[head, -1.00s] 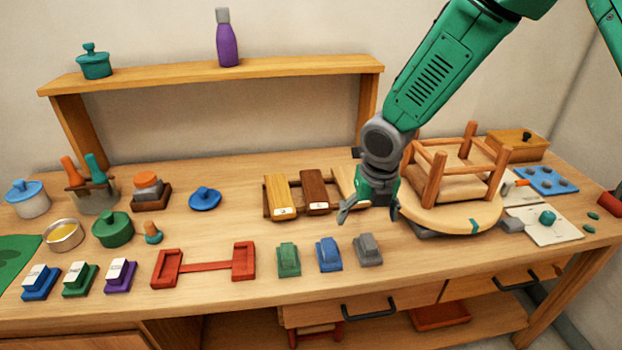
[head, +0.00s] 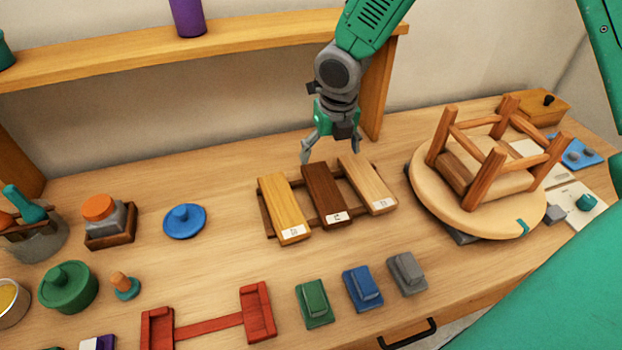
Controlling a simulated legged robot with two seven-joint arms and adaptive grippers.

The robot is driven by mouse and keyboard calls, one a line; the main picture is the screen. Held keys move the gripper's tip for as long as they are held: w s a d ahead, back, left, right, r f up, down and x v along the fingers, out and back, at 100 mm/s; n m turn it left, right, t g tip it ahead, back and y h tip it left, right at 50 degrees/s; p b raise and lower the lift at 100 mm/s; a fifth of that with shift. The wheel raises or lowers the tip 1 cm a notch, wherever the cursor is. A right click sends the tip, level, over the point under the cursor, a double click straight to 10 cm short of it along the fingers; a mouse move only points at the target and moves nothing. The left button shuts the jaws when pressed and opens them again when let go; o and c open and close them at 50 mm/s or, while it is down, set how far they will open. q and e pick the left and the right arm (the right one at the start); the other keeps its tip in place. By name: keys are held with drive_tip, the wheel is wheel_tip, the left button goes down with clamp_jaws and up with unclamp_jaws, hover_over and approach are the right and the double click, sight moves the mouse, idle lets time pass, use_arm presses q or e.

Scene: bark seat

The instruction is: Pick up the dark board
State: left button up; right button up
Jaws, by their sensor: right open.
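The dark board (head: 325,192) is a dark brown wooden piece with a white label at its near end. It lies on a low brown rack (head: 266,214), between a yellowish board (head: 285,205) and a pale board (head: 366,183). My right gripper (head: 331,158) is open and empty, with its fingers pointing down. In the picture it is just above the far end of the dark board; its exact height over it is hard to tell. My left gripper does not show.
An upside-down stool (head: 487,190) stands on a turntable to the right. A shelf (head: 230,45) runs behind. Green, blue and grey blocks (head: 362,288) and a red holder (head: 210,325) lie in front. A blue lid (head: 184,221) lies to the left.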

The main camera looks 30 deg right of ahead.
hover_over(325, 189)
drive_tip(key=f, duration=0.8)
drive_tip(key=shift+s+d+f, duration=0.15)
drive_tip(key=shift+s+d, duration=0.1)
drive_tip(key=shift+s+a+f, duration=0.15)
drive_tip(key=shift+f, duration=0.25)
drive_tip(key=f, duration=0.3)
drive_tip(key=w+f, duration=0.1)
drive_tip(key=shift+a+f+p, duration=0.2)
drive_tip(key=shift+a+p, duration=0.05)
drive_tip(key=shift+p, duration=0.1)
drive_tip(key=shift+s, duration=0.1)
drive_tip(key=shift+d, duration=0.1)
drive_tip(key=shift+c, duration=0.3)
drive_tip(key=c, duration=1.3)
